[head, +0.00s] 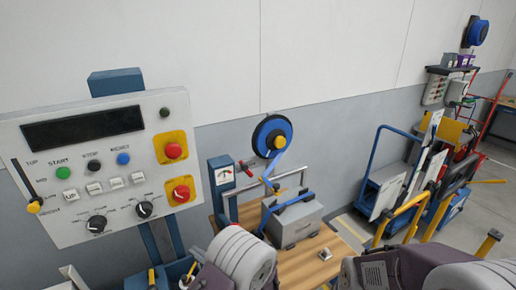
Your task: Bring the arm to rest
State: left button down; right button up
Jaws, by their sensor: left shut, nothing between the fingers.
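My left arm comes in at the bottom edge, left of centre. Its pale grey ribbed front end, with the left gripper (240,258), is above the near edge of the wooden bench. The gripper is shut and empty, apart from the things on the bench; its fingertips are hard to make out. My right arm shows at the bottom right as dark and pale grey links. Its gripper is not in view.
A control panel (80,205) stands at the left. A blue tray (172,270) lies left of my left arm. Carts (392,195) stand at the right.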

pick_arm(q)
jog(key=s+a+r+n+g+y, duration=0.1)
jog(key=s+a+r+n+g, duration=0.2)
jog(key=a+n+g, duration=0.35)
jog(key=s+a+n+g+h, duration=0.2)
jog(key=s+a+n+g, duration=0.15)
jog(key=s, duration=0.35)
jog(key=s+a+n+g+h, duration=0.3)
jog(key=s+a+n, duration=0.1)
jog(key=s, duration=0.2)
jog(key=s+d+f+n+t+h, duration=0.1)
jog(key=s+d+f+n+h, duration=0.3)
jog(key=s+d+n+h, duration=0.25)
jog(key=w+d+f+n+t+h, duration=0.2)
jog(key=w+d, duration=0.3)
jog(key=d, duration=0.3)
jog(key=shift+w+t+h, duration=0.35)
jog(key=shift+t+h, duration=0.15)
jog(key=shift+h, duration=0.35)
jog(key=shift+s, duration=0.15)
